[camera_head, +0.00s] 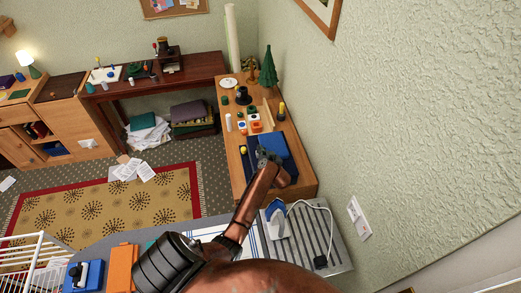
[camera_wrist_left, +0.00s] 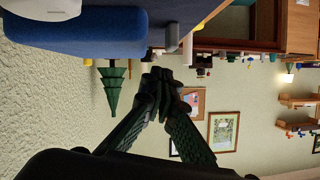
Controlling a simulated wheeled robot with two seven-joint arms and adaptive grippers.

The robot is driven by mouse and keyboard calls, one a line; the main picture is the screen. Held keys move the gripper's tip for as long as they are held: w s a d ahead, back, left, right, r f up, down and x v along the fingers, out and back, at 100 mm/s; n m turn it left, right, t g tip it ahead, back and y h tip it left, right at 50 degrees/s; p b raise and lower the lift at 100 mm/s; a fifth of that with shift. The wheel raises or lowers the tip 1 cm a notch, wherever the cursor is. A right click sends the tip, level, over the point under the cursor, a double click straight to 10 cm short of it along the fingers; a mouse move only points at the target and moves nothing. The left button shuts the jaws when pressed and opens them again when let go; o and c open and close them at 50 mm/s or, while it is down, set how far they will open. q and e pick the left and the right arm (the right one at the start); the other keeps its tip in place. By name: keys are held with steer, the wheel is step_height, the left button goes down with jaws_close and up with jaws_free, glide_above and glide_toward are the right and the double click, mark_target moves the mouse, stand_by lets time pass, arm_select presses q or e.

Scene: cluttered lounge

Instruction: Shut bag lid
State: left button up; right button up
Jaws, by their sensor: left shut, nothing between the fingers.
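A blue bag (camera_head: 275,145) lies on the wooden side table, with a bright blue panel on the right and a darker navy part (camera_head: 251,163) on the left. I cannot tell for certain how far its lid is raised. My left gripper (camera_head: 266,154) is shut and empty, over the bag where the two parts meet. In the left wrist view the gripper (camera_wrist_left: 161,82) shows its fingertips together, with nothing between them. A rounded bright blue part (camera_wrist_left: 85,35) of the bag fills the upper left there, apart from the fingertips. My forearm hides the near part of the bag.
Small pots and blocks (camera_head: 249,120), a dark round object (camera_head: 242,95) and a green toy tree (camera_head: 268,66) stand behind the bag on the wooden table (camera_head: 237,174). The wall is close on the right.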

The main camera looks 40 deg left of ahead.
arm_select(q)
steer(key=o, duration=0.4)
steer(key=shift+c, duration=0.2)
steer(key=shift+d, duration=0.1)
steer(key=v, duration=1.2)
